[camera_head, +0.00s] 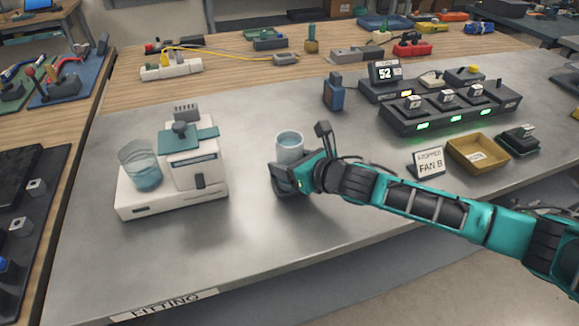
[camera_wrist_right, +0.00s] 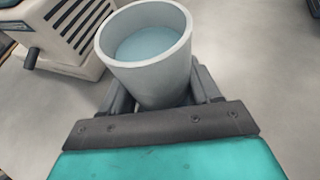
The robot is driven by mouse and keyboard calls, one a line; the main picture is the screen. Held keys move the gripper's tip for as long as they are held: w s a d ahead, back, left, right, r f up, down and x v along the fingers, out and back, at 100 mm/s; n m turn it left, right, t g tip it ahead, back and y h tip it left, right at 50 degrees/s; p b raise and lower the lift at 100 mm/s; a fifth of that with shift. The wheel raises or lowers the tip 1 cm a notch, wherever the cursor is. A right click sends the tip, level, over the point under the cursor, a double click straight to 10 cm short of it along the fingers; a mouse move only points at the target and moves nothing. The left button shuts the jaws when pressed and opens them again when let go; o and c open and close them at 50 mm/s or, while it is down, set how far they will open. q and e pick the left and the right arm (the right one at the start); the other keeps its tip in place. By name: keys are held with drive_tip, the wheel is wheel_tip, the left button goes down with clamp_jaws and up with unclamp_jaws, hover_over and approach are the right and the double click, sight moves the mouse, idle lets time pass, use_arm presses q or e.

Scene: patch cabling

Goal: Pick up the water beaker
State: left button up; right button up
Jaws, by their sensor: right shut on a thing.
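A grey-white beaker (camera_head: 290,147) with bluish water in it stands upright near the middle of the grey bench in the head view. My right gripper (camera_head: 292,178) comes in from the right and is shut on this beaker. In the right wrist view the beaker (camera_wrist_right: 147,50) sits between the dark fingers of the gripper (camera_wrist_right: 163,100), its open top and water facing the camera. The fingers hide its lower part, and I cannot tell whether its base touches the bench. My left gripper is not in view.
A white machine (camera_head: 195,165) with a clear glass of water (camera_head: 143,168) stands left of the beaker. At the right are a dark charger block (camera_head: 450,112), a "FAN B" sign (camera_head: 428,163) and a yellow tray (camera_head: 478,152). The bench front (camera_head: 240,240) is clear.

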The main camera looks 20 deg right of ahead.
wheel_tip(320, 180, up, 10)
drive_tip(key=p, duration=0.2)
idle(0.4)
drive_tip(key=shift+r, duration=0.1)
idle(0.8)
drive_tip(key=s+d+m+h, duration=0.1)
drive_tip(key=s+m+h, duration=0.1)
drive_tip(key=s, duration=0.4)
drive_tip(key=s+d+m+t+h, duration=0.1)
drive_tip(key=s+d+m+h, duration=0.1)
drive_tip(key=s, duration=0.5)
drive_tip(key=shift+s+d+m+h, duration=0.15)
drive_tip(key=shift+m+h, duration=0.25)
drive_tip(key=shift+h, duration=0.3)
